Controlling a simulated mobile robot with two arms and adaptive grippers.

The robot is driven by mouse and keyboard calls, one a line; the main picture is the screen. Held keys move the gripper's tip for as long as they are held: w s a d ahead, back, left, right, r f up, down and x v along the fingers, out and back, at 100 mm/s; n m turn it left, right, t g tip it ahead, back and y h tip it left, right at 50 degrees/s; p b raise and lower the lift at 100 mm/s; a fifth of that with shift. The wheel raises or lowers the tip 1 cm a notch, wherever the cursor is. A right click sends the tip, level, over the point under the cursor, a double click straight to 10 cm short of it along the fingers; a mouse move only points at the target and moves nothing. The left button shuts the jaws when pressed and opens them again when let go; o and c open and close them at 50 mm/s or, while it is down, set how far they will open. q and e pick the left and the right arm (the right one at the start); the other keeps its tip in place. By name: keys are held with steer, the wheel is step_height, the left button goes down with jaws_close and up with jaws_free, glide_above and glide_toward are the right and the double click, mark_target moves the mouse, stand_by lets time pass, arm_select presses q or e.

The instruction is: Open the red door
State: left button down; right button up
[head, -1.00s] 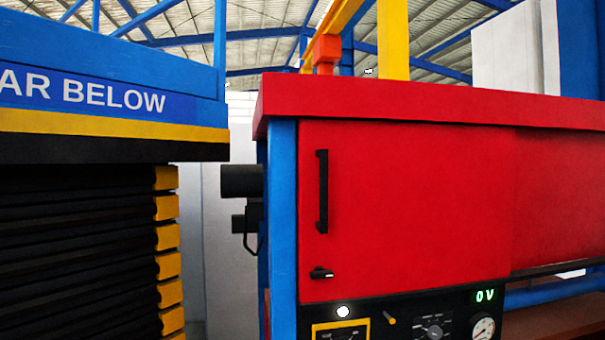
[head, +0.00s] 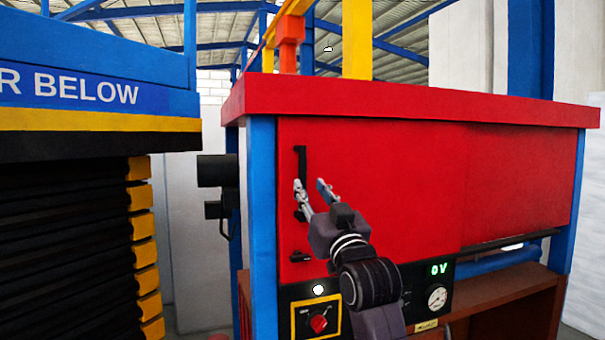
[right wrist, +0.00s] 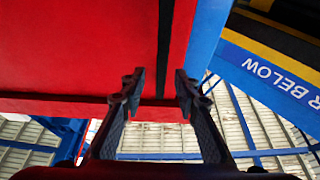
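The red door (head: 390,180) is shut, flush in the front of the red cabinet. Its black vertical bar handle (head: 301,160) is near the left edge, partly hidden behind my gripper's finger. A small black latch (head: 300,257) sits below the handle. My right gripper (head: 311,188) is open in front of the door by the handle, nothing between its fingers in grip. In the right wrist view, the gripper (right wrist: 157,85) has its fingers spread, with the dark handle (right wrist: 166,45) showing beyond and between them. Contact cannot be told. My left gripper is out of view.
Below the door is a black control panel (head: 372,294) with a red knob (head: 319,323), a gauge and a green 0 V display. A blue post (head: 263,220) stands left of the door. A blue, yellow and black press (head: 70,160) stands further left.

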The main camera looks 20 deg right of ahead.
mark_target(304, 179)
steer(key=p+x, duration=0.1)
steer(key=x, duration=0.1)
steer(key=p+x, duration=0.1)
steer(key=x, duration=0.1)
steer(key=shift+w+a+r, duration=0.25)
steer(key=shift+w+r, duration=0.05)
steer(key=shift+r, duration=0.05)
steer(key=shift+w+d+r+p, duration=0.1)
steer(key=shift+w+p, duration=0.4)
steer(key=shift+w, duration=0.1)
jaws_close()
